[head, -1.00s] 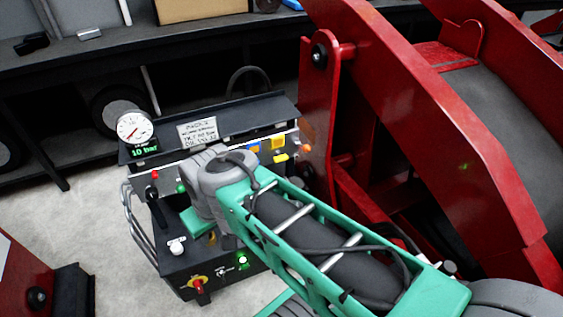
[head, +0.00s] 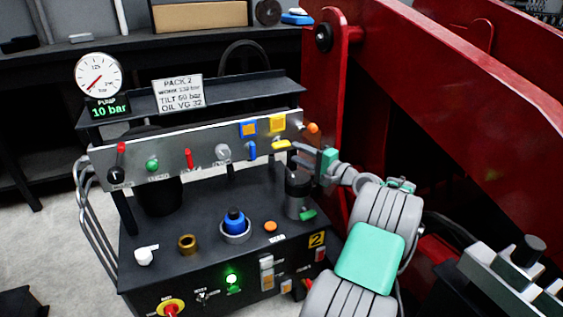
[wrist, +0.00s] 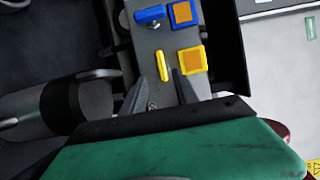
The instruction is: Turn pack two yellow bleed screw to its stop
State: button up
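The yellow bleed screw (head: 281,145) is a small yellow bar handle on the grey panel of pack two. It lies roughly crosswise in the head view, below the yellow-framed square (head: 277,124). In the wrist view the yellow bleed screw (wrist: 163,66) is a narrow upright bar beside the yellow-framed square (wrist: 192,60). My gripper (wrist: 159,82) is open, its two dark fingers apart, with the bar just beyond the gap between the tips. In the head view my gripper (head: 298,150) comes in from the right of the screw. Contact cannot be told.
A blue handle (head: 252,150) hangs left of the yellow one, under a blue-framed square (head: 249,129). An orange knob (head: 313,128) sits at the panel's right end. A grey cylinder (head: 297,193) stands below my gripper. The red frame (head: 330,100) rises close on the right.

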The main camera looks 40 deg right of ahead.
aim_at(284, 147)
jog(key=w, duration=0.2)
jog(key=w+b, duration=0.1)
jog(key=w, duration=0.1)
jog(key=w+a+b, duration=0.1)
jog(key=w, duration=0.2)
jog(key=shift+w+r, duration=0.15)
jog(key=shift+w, duration=0.2)
grip_shut()
